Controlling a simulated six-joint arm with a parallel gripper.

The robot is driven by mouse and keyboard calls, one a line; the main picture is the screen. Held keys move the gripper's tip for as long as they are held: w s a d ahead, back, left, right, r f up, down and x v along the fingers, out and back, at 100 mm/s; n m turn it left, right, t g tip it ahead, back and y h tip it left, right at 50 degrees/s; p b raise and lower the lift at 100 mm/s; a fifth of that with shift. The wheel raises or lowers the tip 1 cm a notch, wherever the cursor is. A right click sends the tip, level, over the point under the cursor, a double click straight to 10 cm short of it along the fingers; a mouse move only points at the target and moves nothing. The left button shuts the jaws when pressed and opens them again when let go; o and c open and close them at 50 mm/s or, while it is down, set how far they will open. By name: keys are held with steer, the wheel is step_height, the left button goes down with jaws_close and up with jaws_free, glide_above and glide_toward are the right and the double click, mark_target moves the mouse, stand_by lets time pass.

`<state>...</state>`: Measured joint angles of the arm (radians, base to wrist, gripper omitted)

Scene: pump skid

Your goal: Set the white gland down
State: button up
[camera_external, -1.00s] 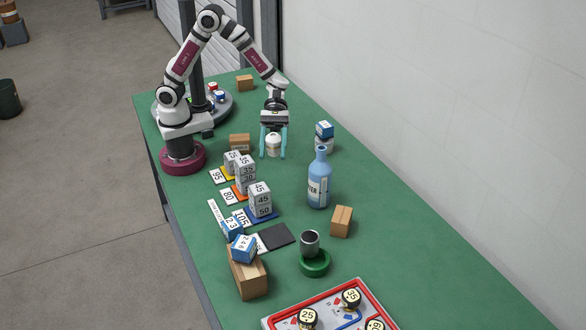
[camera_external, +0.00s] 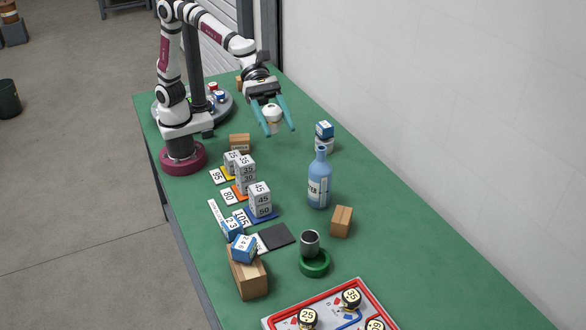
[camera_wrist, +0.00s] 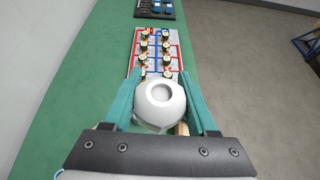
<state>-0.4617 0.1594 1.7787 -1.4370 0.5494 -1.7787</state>
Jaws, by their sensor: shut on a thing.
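The white gland (camera_external: 272,114) is a rounded white piece held between the teal fingers of my gripper (camera_external: 279,130). It is up in the air above the green bench, near my arm's base. In the wrist view the gland (camera_wrist: 160,100) shows a round hole facing the camera, with one finger of my gripper (camera_wrist: 160,98) on each side. The gripper is shut on it. It looks tilted in the external view. The gland hides part of what lies beyond it in the wrist view.
Numbered grey blocks (camera_external: 260,200), a wooden box (camera_external: 248,278), a green ring with a grey cup (camera_external: 314,264) and a gauge panel (camera_external: 330,308) lie nearer. The bench's right strip is clear.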

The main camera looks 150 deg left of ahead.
steer(key=w+a+f+n+y, duration=0.1)
steer(key=w+a+f, duration=0.15)
steer(key=a, duration=0.35)
steer(key=w+a+f+n+y, duration=0.1)
steer(key=w+a+f, duration=0.15)
steer(key=a, duration=0.35)
steer(key=n+g+y, duration=0.2)
steer(key=n+y, duration=0.3)
steer(key=y, duration=0.1)
glide_above(381, 204)
step_height(381, 204, down, 22)
step_height(381, 204, down, 10)
steer(key=shift+f, duration=0.1)
steer(key=o, duration=1.4)
steer(key=shift+f, duration=0.1)
